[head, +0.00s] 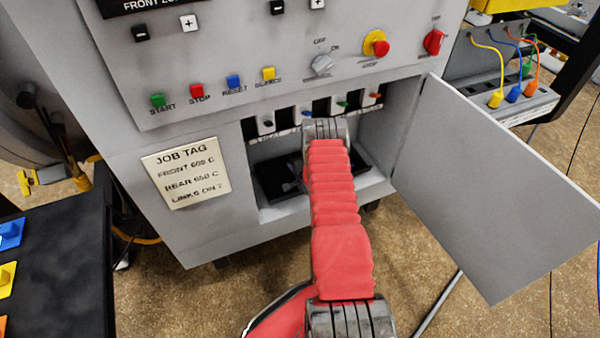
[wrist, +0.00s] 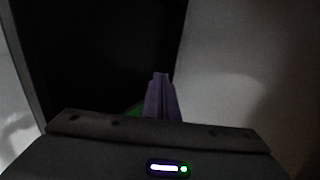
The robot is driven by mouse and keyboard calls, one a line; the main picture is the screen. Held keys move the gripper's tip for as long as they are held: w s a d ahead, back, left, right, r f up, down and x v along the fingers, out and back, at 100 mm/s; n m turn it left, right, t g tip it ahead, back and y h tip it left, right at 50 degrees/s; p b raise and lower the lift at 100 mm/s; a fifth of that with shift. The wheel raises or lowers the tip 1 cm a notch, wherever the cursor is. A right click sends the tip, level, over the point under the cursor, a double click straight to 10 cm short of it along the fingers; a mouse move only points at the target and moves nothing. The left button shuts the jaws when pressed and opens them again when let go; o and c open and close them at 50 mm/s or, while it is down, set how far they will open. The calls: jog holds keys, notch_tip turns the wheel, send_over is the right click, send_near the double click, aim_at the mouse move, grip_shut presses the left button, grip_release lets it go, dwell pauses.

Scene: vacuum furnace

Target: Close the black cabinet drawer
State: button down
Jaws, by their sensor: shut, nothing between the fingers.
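The black drawer (head: 273,186) sits low inside the open compartment of the grey cabinet (head: 215,245). Its middle is hidden behind my red-sleeved arm, and how far it stands out is hard to tell. In the wrist view a large black surface (wrist: 100,50), which looks like the drawer, fills the upper left and middle. My gripper (wrist: 161,78) is shut and empty, with its fingertips in front of or against that black surface; contact cannot be told. In the head view the gripper is mostly hidden by my wrist and arm.
The compartment's grey door (head: 500,190) hangs open to the right. Switches with coloured levers (head: 340,104) line the compartment's top, under the button panel (head: 270,50). A job tag (head: 186,172) is left of the opening. A black table (head: 65,260) stands at far left.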

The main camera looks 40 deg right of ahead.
jog(key=shift+v, duration=4.65)
jog(key=shift+s+d, duration=0.1)
jog(key=shift+d, duration=0.05)
